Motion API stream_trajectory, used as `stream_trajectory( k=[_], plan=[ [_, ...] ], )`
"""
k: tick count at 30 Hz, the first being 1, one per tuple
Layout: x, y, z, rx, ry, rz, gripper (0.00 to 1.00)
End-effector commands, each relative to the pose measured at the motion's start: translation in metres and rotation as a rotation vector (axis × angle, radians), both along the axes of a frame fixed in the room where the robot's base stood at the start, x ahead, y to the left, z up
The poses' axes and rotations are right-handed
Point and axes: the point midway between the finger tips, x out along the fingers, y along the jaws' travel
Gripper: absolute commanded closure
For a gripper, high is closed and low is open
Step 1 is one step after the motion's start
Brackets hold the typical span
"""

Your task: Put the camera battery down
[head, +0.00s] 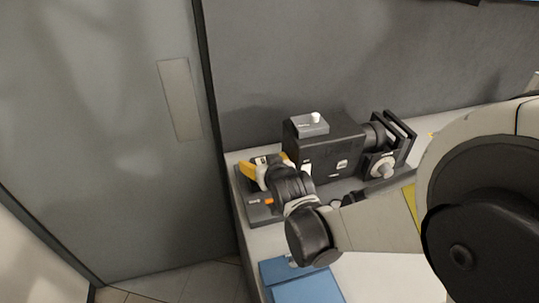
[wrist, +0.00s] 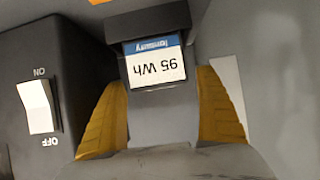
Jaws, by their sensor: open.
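The camera battery is a dark block with a blue and white label reading 95 Wh (wrist: 157,68), upside down in the wrist view. My gripper (wrist: 162,88) is open, with one yellow finger pad on each side of the battery; the lower part of the battery is hidden. In the head view my gripper (head: 268,168) is at the left end of the dark camera rig, pointing down over its grey base plate (head: 262,214). The battery's pale label (head: 262,160) shows in small part between the yellow fingers. I cannot tell whether the pads touch it.
A lens and matte box (head: 398,140) are further right. A blue item (head: 300,284) lies on the white table (head: 385,280). A grey wall (head: 300,60) is behind.

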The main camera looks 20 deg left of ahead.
Motion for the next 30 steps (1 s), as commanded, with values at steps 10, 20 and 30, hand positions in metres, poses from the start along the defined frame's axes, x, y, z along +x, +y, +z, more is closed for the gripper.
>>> stream_trajectory(
  k=[10,20,30],
  plan=[
    [-0.04,-0.034,0.034,0.0,0.0,0.0,0.16],
    [-0.077,-0.065,0.058,-0.001,-0.001,0.0,0.16],
    [-0.064,-0.119,0.074,-0.031,0.037,-0.087,0.16]
  ],
)
